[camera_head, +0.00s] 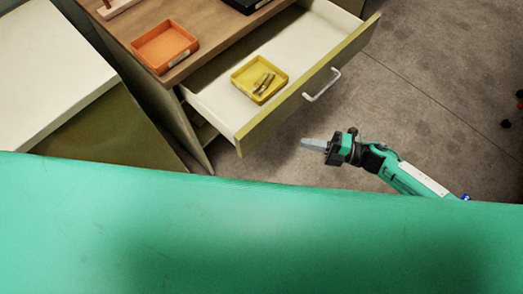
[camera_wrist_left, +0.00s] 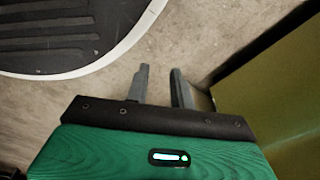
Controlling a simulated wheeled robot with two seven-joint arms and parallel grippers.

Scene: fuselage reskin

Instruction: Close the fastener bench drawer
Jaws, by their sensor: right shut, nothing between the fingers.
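The fastener bench drawer (camera_head: 272,118) stands pulled out from the wooden-topped bench, with its pale inside showing and its olive front facing the lower right. A light bar handle (camera_head: 322,86) is on the drawer front. My right gripper (camera_head: 313,143) is shut and empty, in front of the drawer and below the handle in the head view, apart from both. My left gripper (camera_wrist_left: 161,82) shows only in the left wrist view; its two fingers are apart with nothing between them, above bare floor and beside an olive panel.
A yellow tray (camera_head: 248,75) with several brass-coloured pieces sits in the drawer. An orange tray (camera_head: 157,52) sits on the bench top (camera_head: 205,22). A pale-topped cabinet (camera_head: 45,60) stands at left. Concrete floor (camera_head: 420,100) lies clear in front of the drawer.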

